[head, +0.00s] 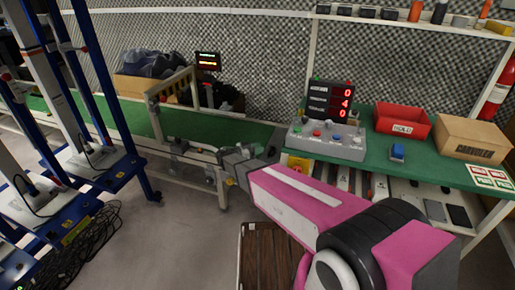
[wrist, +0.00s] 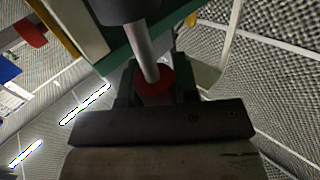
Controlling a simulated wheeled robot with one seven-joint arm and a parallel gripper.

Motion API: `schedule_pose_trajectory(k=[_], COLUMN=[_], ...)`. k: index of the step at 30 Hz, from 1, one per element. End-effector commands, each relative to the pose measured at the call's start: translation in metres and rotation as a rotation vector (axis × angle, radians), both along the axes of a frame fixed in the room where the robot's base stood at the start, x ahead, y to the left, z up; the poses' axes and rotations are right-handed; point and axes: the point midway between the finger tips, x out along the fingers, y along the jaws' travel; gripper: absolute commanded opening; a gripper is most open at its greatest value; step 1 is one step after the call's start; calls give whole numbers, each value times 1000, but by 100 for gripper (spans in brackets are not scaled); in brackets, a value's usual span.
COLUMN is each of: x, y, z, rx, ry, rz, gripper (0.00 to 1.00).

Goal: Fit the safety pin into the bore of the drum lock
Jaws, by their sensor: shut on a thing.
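My gripper (wrist: 155,88) is shut on the red part of the safety pin (wrist: 150,52) in the wrist view. The pin's pale metal shaft runs up the picture from the red part. Its upper end meets a dark round part (wrist: 124,9), cut off by the top edge. I cannot tell whether this is the drum lock, or whether the shaft is inside it or only overlaps it. In the head view my gripper (head: 225,190) is beside the front of the green-topped bench, near small grey fittings (head: 180,147). The pin and the lock's bore cannot be made out there.
A grey button box (head: 327,141), a red bin (head: 402,121), a cardboard box (head: 472,138) and a small blue item (head: 397,152) stand on the right bench. A blue rack (head: 85,150) and black cables (head: 75,245) are left. Floor between is clear.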

Motion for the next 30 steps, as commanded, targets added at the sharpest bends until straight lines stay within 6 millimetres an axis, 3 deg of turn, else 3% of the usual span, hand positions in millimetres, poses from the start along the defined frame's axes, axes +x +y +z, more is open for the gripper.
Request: schedule_pose_trajectory(k=[5,6,8,20,30], x=[0,0,0,-2,-27], y=[0,0,0,6,59], z=[-4,-4,-4,-4,-4], rx=[0,0,0,0,0], ry=[0,0,0,-1,0], rz=[0,0,0,1,3], gripper=[5,38,58,58,58])
